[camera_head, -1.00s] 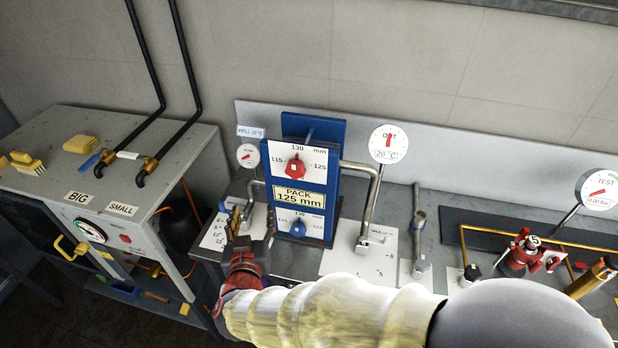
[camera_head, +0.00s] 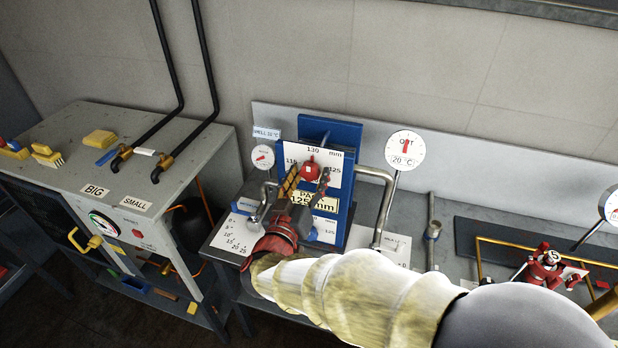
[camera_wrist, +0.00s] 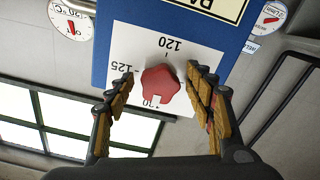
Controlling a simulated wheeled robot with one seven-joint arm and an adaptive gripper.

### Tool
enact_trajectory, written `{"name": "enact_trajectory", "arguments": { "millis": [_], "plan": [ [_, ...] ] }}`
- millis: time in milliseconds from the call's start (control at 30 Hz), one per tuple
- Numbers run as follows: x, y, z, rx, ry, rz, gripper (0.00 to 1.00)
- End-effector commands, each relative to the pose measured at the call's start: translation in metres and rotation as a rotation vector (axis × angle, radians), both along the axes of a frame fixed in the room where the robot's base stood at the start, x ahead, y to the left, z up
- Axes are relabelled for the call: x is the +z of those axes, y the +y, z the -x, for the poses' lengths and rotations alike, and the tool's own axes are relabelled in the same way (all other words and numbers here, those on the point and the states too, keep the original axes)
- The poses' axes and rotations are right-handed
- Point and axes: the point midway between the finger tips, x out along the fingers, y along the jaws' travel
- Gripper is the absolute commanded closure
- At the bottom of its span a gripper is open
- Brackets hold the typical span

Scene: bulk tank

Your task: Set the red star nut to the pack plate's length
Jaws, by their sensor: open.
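The red star nut (camera_head: 309,168) sits on the upper white dial, marked 115, 125 and 130 mm in the head view. The wrist view shows the nut (camera_wrist: 160,86) on the same dial upside down, with 120 and 125 legible; its pointer direction is unclear. The pack plate (camera_head: 330,205) below the dial is partly covered by my gripper; "125 mm" is partly readable. My gripper (camera_head: 308,172) is open in front of the dial. In the wrist view its fingers (camera_wrist: 160,76) stand either side of the nut, with gaps showing; contact is not visible.
The blue panel (camera_head: 348,140) carries the dials. Bent steel pipes (camera_head: 385,190) flank it, with round gauges (camera_head: 404,149) behind. A grey cabinet (camera_head: 190,150) stands left. The red valve (camera_head: 543,266) is on the bench at right.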

Motion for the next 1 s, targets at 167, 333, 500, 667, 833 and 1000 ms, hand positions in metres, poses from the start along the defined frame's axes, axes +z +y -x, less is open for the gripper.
{"name": "enact_trajectory", "arguments": {
  "millis": [167, 333, 500, 667, 833, 1000],
  "plan": [
    [0.0006, -0.0021, -0.0050, -0.001, -0.001, -0.001, 0.46],
    [0.0006, -0.0018, -0.0049, 0.000, 0.000, -0.001, 0.46],
    [0.0006, -0.0017, -0.0048, 0.000, 0.000, -0.001, 0.56],
    [0.0006, -0.0017, -0.0047, 0.000, 0.000, -0.001, 0.65],
    [0.0006, -0.0016, -0.0047, 0.000, 0.000, -0.001, 0.74],
    [0.0006, -0.0016, -0.0047, 0.000, 0.000, -0.001, 0.84]
  ]
}}
